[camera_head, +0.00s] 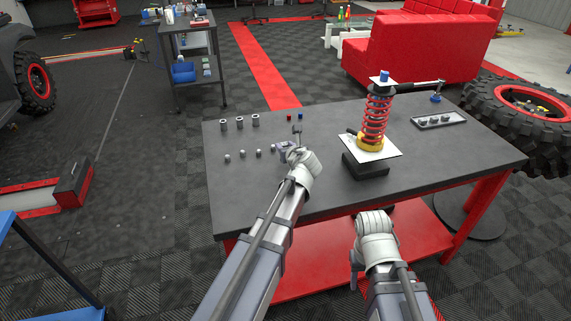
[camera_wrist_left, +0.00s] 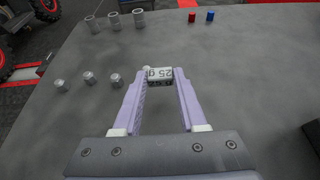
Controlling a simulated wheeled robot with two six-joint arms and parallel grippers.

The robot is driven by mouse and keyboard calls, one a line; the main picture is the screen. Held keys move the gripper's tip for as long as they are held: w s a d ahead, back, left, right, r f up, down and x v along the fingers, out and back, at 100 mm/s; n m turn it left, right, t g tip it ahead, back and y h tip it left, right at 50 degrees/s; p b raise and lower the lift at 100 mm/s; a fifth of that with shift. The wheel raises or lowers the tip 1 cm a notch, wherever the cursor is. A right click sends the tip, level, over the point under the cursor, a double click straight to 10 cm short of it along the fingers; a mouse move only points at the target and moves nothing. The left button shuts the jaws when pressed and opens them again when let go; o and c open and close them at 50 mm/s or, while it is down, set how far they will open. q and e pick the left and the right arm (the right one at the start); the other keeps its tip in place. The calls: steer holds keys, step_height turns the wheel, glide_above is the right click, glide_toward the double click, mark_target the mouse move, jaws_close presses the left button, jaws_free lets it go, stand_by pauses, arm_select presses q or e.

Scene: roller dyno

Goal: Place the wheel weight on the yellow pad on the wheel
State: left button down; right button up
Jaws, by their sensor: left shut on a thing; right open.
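The wheel weight (camera_wrist_left: 160,76) is a small grey block marked 25 g. My left gripper (camera_head: 287,149) is shut on it, with the block between its two lilac fingertips, over the table's left half. The wheel (camera_head: 504,125) lies on its side at the right beyond the table, a black knobby tyre with a red rim. Yellow shows inside the rim, but I cannot make out a separate pad. My right gripper (camera_head: 374,222) is empty near the table's front edge; its fingers are mostly hidden behind its wrist.
The dark table (camera_head: 240,180) carries a red spring shock absorber (camera_head: 375,115) in the middle and a tray (camera_head: 438,120) at right. Grey cylinders (camera_wrist_left: 115,19) and hex nuts (camera_wrist_left: 88,77) stand at left. A red (camera_wrist_left: 192,17) and a blue piece (camera_wrist_left: 210,16) lie at the back.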

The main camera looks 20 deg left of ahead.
arm_select(q)
steer(key=shift+f+b, duration=1.75)
steer(key=shift+f, duration=0.2)
steer(key=shift+f, duration=0.1)
steer(key=shift+c, duration=2.3)
jaws_free()
